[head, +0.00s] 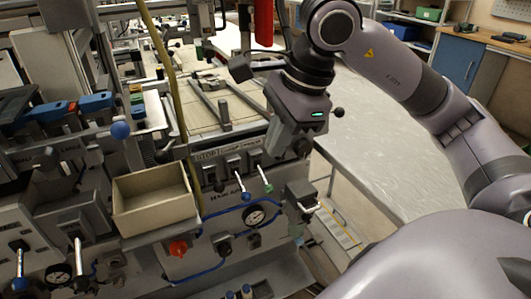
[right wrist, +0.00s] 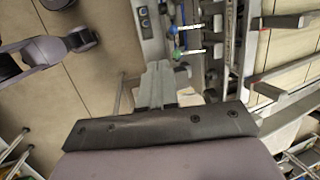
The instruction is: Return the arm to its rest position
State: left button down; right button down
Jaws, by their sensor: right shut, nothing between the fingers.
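My right arm comes in from the right in the head view, bent at a raised elbow, with its wrist hanging downward. My right gripper (head: 276,150) is above the front edge of the grey machine (head: 215,172), near its small levers. In the right wrist view my right gripper (right wrist: 156,88) has its fingers together with nothing between them. My left gripper is not in view.
An open tan box (head: 155,205) sits at the machine's front, near a red knob (head: 178,248) and a gauge (head: 254,215). A pale covered table (head: 390,150) lies under my right arm. A blue cabinet (head: 458,62) stands behind. Bare floor (right wrist: 95,85) shows beside the fingers.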

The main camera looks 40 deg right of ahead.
jog(key=shift+s+r, duration=0.4)
jog(key=shift+r, duration=0.25)
